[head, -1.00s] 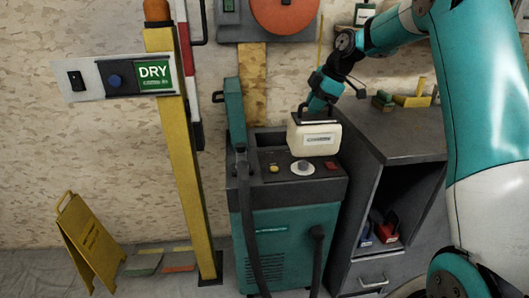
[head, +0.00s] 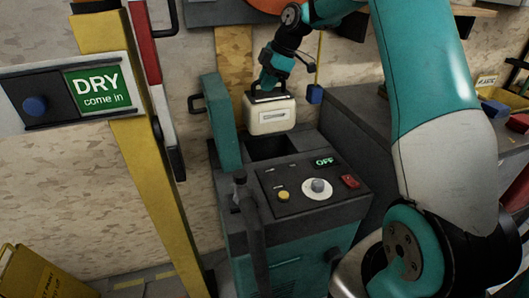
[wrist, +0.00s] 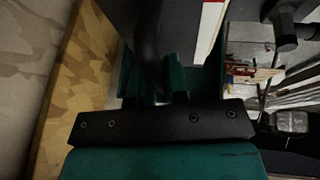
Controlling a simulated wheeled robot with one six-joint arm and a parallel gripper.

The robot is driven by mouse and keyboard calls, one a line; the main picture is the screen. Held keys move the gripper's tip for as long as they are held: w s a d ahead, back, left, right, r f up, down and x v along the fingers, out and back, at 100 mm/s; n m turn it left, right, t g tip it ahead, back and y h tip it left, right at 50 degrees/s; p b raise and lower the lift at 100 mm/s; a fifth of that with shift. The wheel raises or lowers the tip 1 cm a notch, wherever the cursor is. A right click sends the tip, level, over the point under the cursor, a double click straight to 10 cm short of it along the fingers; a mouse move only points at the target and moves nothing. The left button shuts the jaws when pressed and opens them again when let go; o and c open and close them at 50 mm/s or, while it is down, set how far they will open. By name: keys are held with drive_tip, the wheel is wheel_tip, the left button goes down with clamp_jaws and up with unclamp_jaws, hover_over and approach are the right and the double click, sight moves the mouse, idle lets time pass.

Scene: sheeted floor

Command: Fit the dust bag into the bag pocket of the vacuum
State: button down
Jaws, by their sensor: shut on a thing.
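The dust bag (head: 271,116) is a cream block with a pale label and a dark handle on top. My gripper (head: 267,90) is shut on that handle and holds the bag upright. The vacuum (head: 310,212) is a teal and dark grey cabinet with its teal lid (head: 222,122) standing up at the left. Its bag pocket (head: 266,147) is a dark, open-topped recess behind the control panel. In the head view the bag appears just above the pocket's back part; the exact gap is unclear. The wrist view is dark and does not clearly show the bag.
The control panel (head: 300,180) has a lit OFF display, a white knob, and yellow and red buttons. A black hose (head: 247,215) rises at the vacuum's front left. A yellow post (head: 150,180) with a DRY sign stands left. A grey bench (head: 360,115) adjoins on the right.

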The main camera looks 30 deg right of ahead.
wheel_tip(320, 180, down, 18)
drive_tip(key=shift+d+f, duration=0.15)
drive_tip(key=shift+f, duration=0.05)
drive_tip(key=c, duration=1.1)
unclamp_jaws()
drive_tip(key=shift+s, duration=0.15)
